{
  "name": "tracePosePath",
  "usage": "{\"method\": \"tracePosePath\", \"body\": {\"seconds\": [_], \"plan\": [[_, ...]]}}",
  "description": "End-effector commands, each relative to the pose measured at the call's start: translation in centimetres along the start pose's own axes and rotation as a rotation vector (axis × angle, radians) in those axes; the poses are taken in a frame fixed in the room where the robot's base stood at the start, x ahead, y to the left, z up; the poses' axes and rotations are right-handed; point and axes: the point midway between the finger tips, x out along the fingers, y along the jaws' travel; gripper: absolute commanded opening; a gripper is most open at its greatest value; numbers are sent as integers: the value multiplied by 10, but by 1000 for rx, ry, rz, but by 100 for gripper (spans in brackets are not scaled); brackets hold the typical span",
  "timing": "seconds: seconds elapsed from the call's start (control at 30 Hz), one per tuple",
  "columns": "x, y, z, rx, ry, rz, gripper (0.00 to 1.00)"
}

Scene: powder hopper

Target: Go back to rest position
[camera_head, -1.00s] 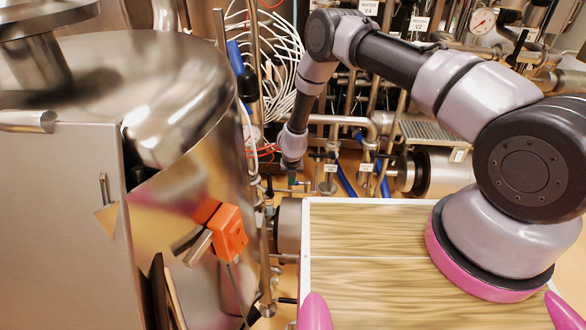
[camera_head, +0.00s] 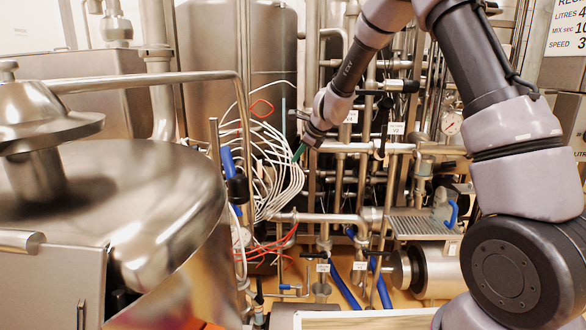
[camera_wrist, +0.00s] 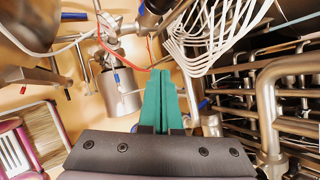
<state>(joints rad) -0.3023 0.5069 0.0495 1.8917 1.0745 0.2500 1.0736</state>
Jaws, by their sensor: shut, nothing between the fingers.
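My gripper (camera_head: 299,152) shows in the middle of the head view, at the end of my raised arm, in the air in front of the pipework. In the wrist view my gripper (camera_wrist: 161,78) has its two green fingers together, with nothing between them. It touches nothing that I can make out. White cables (camera_head: 275,165) hang close to the left of it in the head view. They also show beyond the fingertips in the wrist view (camera_wrist: 215,40).
A large steel vessel (camera_head: 165,190) with a domed lid fills the left. Pipes and valves (camera_head: 375,215) stand behind my arm. A wooden board (camera_head: 365,319) edges in at the bottom. A motor-like cylinder (camera_head: 437,270) sits at the right. A steel tank (camera_head: 240,70) stands behind.

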Motion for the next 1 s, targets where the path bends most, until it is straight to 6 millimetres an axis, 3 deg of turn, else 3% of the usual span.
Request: {"method": "tracePosePath", "body": {"seconds": [0.03,0.2,0.37,0.5,0.8,1.0], "plan": [[-34,-7,4,-76,-16,-12,0],[-131,-9,6,-365,-39,-32,0],[-215,6,-6,-634,-29,-48,0],[-280,29,-26,-861,5,-55,0],[-388,102,-87,-1310,146,-30,0],[-424,143,-124,-1507,241,16,0]]}}
